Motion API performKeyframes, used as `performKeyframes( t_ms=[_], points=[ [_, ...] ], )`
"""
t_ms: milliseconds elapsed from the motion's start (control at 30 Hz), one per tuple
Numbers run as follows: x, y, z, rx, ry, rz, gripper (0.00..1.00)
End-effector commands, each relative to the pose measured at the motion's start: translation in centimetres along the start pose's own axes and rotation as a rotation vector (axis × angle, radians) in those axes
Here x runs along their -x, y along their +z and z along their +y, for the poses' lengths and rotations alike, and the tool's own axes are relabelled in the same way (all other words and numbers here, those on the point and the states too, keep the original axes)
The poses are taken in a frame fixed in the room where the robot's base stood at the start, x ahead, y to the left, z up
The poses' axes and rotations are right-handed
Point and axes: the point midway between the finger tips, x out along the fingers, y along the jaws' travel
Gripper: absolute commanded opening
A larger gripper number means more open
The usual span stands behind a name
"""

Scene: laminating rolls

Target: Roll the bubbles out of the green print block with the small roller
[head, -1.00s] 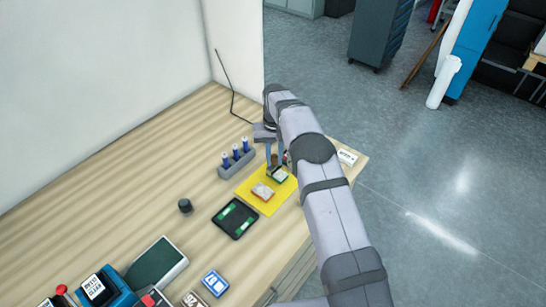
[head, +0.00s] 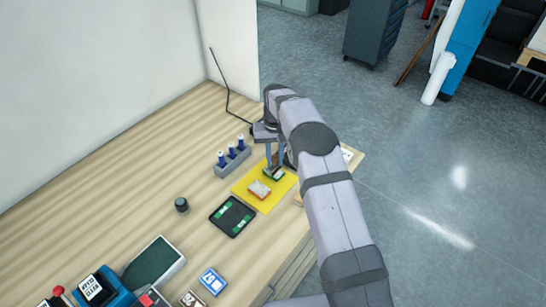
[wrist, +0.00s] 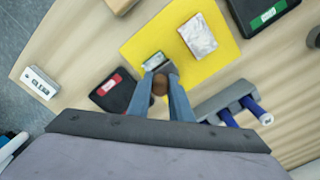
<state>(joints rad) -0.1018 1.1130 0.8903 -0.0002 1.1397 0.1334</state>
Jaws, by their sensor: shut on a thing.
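A yellow mat (head: 265,207) lies on the table with two small blocks on it. The green print block (head: 276,173) is at its far side, partly hidden by the roller and fingers. My gripper (head: 275,157) points down over that block and is shut on the small roller, whose brown handle (wrist: 160,84) shows between the blue fingers. The roller's grey head (wrist: 166,68) is at the block's near edge in the wrist view; whether it touches is unclear.
A pale block (head: 259,190) sits nearby on the mat. A rack (head: 234,166) of blue-handled tools stands close to my gripper. A black tray with green strips (head: 232,217) and a dark knob (head: 181,205) lie nearer. The wrist view shows a red-labelled black tray (wrist: 113,93).

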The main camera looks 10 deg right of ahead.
Motion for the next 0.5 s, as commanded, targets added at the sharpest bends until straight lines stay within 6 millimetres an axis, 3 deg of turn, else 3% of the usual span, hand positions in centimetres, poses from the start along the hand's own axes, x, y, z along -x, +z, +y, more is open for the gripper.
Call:
performKeyframes(
  t_ms=[500],
  points=[
    [0.03,0.66,0.68,0.000,0.000,0.000,0.00]
  ],
)
